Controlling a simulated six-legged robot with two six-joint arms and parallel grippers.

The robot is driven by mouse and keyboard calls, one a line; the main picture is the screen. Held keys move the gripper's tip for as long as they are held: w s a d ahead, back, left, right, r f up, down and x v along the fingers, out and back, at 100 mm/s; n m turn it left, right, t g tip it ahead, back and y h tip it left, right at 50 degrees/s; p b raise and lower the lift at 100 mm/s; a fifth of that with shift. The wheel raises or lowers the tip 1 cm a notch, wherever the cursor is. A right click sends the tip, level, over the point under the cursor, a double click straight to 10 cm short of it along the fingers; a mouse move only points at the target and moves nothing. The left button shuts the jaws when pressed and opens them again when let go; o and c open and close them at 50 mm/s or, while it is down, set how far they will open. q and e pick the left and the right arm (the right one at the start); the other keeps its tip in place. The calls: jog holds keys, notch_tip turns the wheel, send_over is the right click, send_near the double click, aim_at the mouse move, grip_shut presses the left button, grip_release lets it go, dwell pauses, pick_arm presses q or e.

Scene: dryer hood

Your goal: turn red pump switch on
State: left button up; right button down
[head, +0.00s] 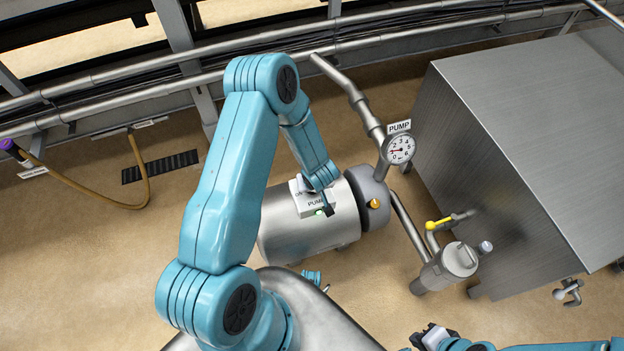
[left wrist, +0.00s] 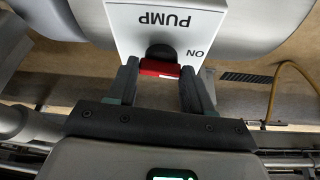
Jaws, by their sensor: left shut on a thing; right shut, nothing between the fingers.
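The white pump switch box (head: 312,203) sits on top of the steel pump cylinder and bears the word PUMP; a green light (head: 320,212) shows on its front. In the left wrist view the box (left wrist: 178,20) appears upside down, with ON printed beside the switch. The red switch handle (left wrist: 159,68) sits on a dark round base, between the fingers of my left gripper (left wrist: 158,72), which is shut on it. In the head view my left gripper (head: 318,188) reaches down onto the box and hides the handle. My right gripper (head: 430,337) is shut and empty at the bottom edge.
A pressure gauge (head: 400,149) with a PUMP sign stands on a pipe behind the pump. A yellow-handled valve (head: 438,224) and a large steel cabinet (head: 535,130) are on the right. A brown hose (head: 135,205) hangs at left. Open floor lies left of the pump.

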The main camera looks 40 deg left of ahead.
pick_arm(q)
jog(key=shift+n+g+p, duration=0.3)
jog(key=shift+n+p, duration=0.15)
jog(key=shift+n, duration=0.25)
jog(key=o, duration=1)
jog(key=shift+o, duration=0.2)
jog(key=p+v, duration=0.5)
jog(key=v, duration=1.1)
jog(key=shift+d+p, duration=0.25)
jog(key=shift+p, duration=0.05)
jog(key=shift+r, duration=0.1)
